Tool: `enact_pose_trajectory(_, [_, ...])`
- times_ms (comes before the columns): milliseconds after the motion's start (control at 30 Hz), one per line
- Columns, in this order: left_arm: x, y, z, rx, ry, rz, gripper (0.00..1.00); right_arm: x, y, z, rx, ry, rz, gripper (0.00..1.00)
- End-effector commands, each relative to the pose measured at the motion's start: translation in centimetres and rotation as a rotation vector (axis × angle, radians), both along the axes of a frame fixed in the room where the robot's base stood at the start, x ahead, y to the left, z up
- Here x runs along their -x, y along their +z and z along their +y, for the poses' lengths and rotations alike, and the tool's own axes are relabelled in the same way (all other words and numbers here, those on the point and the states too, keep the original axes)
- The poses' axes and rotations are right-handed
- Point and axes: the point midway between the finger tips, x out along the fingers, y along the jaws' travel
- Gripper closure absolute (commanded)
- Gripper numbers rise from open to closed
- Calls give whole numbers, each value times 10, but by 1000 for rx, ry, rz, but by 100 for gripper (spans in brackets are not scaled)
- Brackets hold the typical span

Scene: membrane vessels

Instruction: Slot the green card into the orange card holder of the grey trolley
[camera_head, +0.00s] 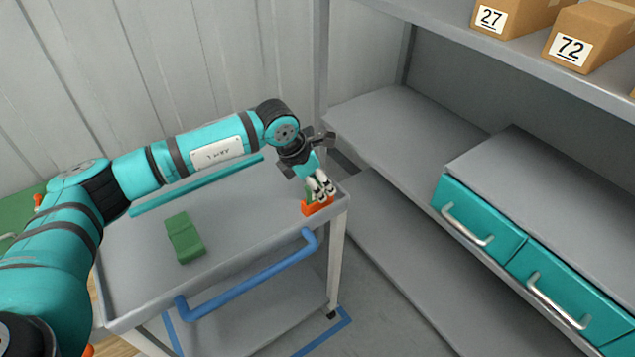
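The grey trolley (225,225) stands in the middle of the view. The orange card holder (317,209) sits at its right front corner. My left gripper (322,190) points down just above the holder, with its fingertips close together. A small green patch (308,193), which looks like the green card, shows beside the fingers, just over the holder. The fingers hide most of it, so I cannot tell whether it is gripped or in the slot. My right gripper is out of view.
A green block-like object (185,238) lies on the trolley top, left of the holder. A blue handle (250,277) runs along the trolley's front. Grey shelving (400,125) with teal drawers (478,222) and numbered boxes (575,40) stands at the right.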

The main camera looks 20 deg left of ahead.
Motion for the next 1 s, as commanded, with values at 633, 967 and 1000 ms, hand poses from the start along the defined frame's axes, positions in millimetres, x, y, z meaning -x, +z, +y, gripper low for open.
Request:
enact_pose_trajectory(633, [22, 78, 23, 0, 0, -4, 55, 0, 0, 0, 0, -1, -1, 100])
enact_pose_trajectory(967, [33, 110, 32, -1, 0, -1, 55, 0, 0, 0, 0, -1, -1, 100])
enact_pose_trajectory(1000, [33, 111, 32, -1, 0, -1, 55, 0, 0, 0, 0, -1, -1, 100])
